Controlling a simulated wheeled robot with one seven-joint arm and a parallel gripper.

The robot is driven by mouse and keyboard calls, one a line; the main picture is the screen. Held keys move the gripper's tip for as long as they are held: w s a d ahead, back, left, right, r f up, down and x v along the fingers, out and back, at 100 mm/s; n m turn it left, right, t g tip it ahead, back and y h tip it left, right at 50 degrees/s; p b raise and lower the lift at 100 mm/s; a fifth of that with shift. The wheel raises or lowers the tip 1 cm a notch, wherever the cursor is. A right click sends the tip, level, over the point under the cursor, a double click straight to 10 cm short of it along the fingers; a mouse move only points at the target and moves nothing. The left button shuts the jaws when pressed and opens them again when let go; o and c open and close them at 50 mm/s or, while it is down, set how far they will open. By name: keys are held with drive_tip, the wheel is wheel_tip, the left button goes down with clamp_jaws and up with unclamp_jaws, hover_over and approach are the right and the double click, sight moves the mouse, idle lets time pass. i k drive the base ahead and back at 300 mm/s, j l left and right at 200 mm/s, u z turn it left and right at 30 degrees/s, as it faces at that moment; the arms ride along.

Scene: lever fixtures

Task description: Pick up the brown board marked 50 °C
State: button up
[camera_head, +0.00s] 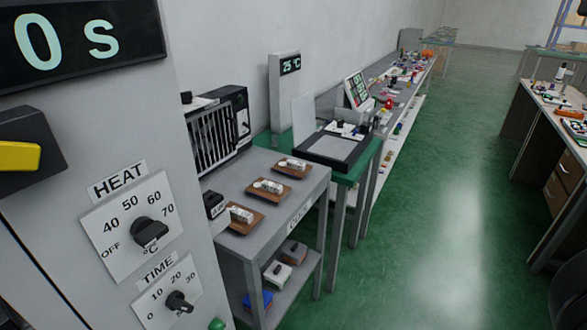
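Three brown boards stand in a row on the grey cart top: a far one (303,174), a middle one (282,197) and a near one (258,222). Each carries a whitish cylindrical item and pale labels. The labels are too small to read, so I cannot tell which board is marked 50 °C. My gripper is not in view.
A grey cabinet (110,145) with HEAT and TIME dials fills the left. The cart (305,185) has a lower shelf with boxes. A black rack unit (222,130) stands behind it. A green-topped bench (358,168) adjoins. Green floor (440,220) is clear on the right.

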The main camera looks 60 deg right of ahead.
sight(294, 168)
drive_tip(key=z, duration=1.5)
drive_tip(key=i+j+z, duration=0.25)
drive_tip(key=i, duration=0.2)
drive_tip(key=i+j+z, duration=0.25)
drive_tip(key=i, duration=0.2)
